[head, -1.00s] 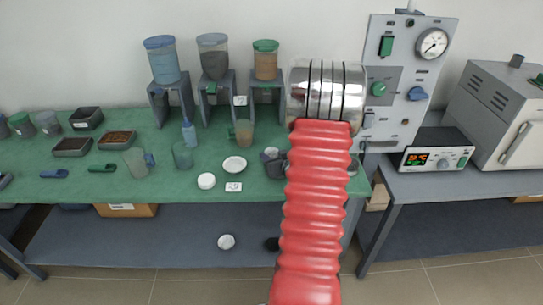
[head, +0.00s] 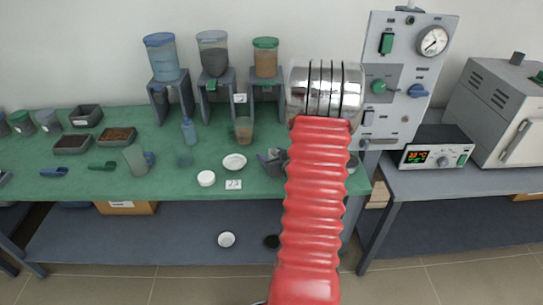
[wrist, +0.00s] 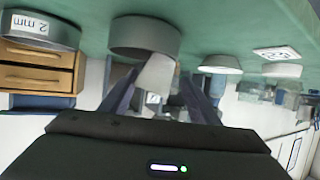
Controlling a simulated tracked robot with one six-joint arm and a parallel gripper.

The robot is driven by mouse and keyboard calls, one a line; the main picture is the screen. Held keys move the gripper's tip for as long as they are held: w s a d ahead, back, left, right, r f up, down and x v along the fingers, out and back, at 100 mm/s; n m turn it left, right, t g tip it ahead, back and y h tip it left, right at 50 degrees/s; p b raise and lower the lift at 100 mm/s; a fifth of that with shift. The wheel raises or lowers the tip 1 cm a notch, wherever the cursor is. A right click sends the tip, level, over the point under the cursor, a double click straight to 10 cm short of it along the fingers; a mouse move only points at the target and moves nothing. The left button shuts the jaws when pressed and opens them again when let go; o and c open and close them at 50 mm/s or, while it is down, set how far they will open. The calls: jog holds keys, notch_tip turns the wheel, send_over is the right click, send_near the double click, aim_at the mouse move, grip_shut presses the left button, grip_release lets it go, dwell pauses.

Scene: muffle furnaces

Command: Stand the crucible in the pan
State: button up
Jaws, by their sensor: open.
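The wrist view is upside down, with the green bench along its top. My gripper (wrist: 160,98) is open, with its two dark fingers apart on either side of a pale tapered crucible (wrist: 155,74). A wide grey round pan (wrist: 145,36) stands on the bench just beyond the fingertips. The crucible overlaps the pan's rim in this view; I cannot tell for sure whether its base rests inside. In the head view my gripper (head: 270,159) is low over the bench, left of my red arm, which hides the pan and crucible.
A ring marked 2 mm (wrist: 38,30) stands beside the pan. Two white dishes (head: 234,162) (head: 206,178) and a number card (head: 233,184) lie left of my gripper. Hoppers on stands (head: 213,65) line the back. A control panel (head: 408,80) and furnace (head: 500,105) are at right.

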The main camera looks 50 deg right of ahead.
jog(key=shift+r, duration=0.5)
jog(key=v, duration=1.2)
jog(key=shift+r, duration=0.15)
dwell(0.3)
